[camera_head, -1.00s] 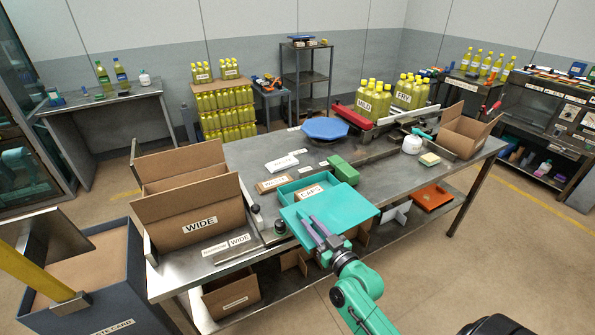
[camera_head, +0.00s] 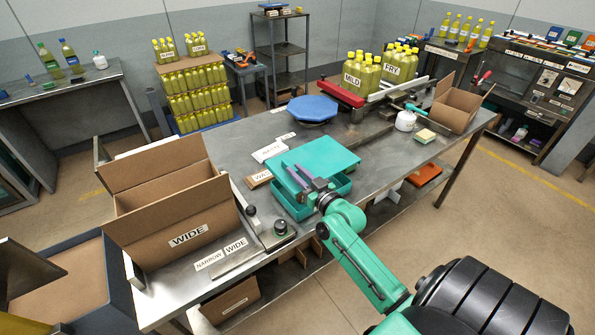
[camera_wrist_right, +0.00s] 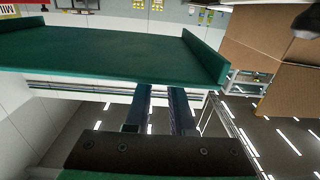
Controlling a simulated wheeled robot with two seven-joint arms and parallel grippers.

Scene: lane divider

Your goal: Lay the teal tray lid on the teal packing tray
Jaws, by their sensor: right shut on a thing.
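The teal tray lid (camera_head: 318,160) is a flat panel in the head view. My right gripper (camera_head: 308,182) is shut on its near edge. The teal packing tray (camera_head: 287,209) stands on the table below the lid, which hides most of its inside. Its near wall and right side show past the lid. The lid appears raised above the tray and shifted toward its far side; I cannot tell whether they touch. In the right wrist view the lid (camera_wrist_right: 105,55) shows a raised lip, with the gripper fingers (camera_wrist_right: 160,105) at its edge. My left gripper is not in view.
An open WIDE carton (camera_head: 170,205) stands left on the table (camera_head: 225,147). A blue octagonal piece (camera_head: 313,108) lies behind the lid. A red-ended rail (camera_head: 340,93) and bottles (camera_head: 362,75) stand at the back. A white jar (camera_head: 405,121) and another open carton (camera_head: 457,107) are right.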

